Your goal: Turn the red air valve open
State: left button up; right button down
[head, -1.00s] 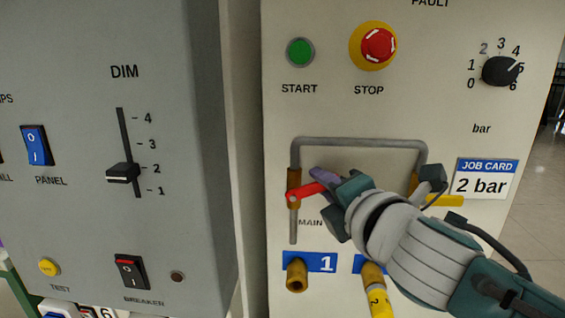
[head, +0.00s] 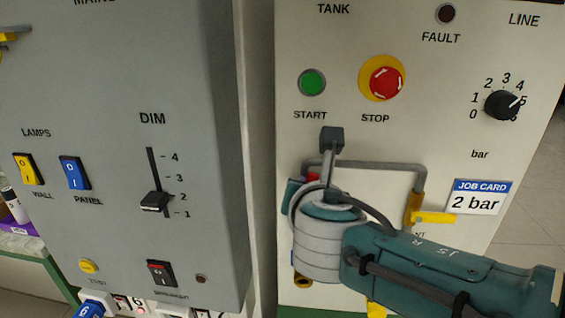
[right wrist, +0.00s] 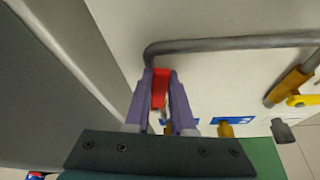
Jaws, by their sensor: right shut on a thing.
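The red valve handle (right wrist: 160,95) sits between the two purple fingers of my right gripper (right wrist: 159,77), which is shut on it. In the right wrist view the handle points along the fingers, just below the bend of the grey pipe (right wrist: 230,43). In the head view only a small red bit of it (head: 313,177) shows; my right wrist hides the rest, along with the valve body and the MAIN label.
A yellow-handled valve (head: 432,217) is on the pipe's right leg. Above are the green START button (head: 312,82), red STOP button (head: 386,84) and black bar dial (head: 502,105). A job card (head: 479,197) reads 2 bar. A grey control box (head: 120,95) stands left.

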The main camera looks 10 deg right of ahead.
pick_arm(q)
jog(key=shift+w+a+r, duration=0.1)
jog(key=shift+a+r, duration=0.1)
jog(key=shift+a, duration=0.15)
pick_arm(e)
jog(key=shift+w+a+r+n+h, duration=0.1)
jog(key=shift+w+a+n+h, duration=0.05)
jog(key=shift+a+n+h, duration=0.5)
jog(key=shift+d+n, duration=0.1)
jog(key=shift+n, duration=0.15)
jog(key=shift+g, duration=0.3)
jog(key=c, duration=0.8)
grip_release()
jog(key=shift+o, duration=0.2)
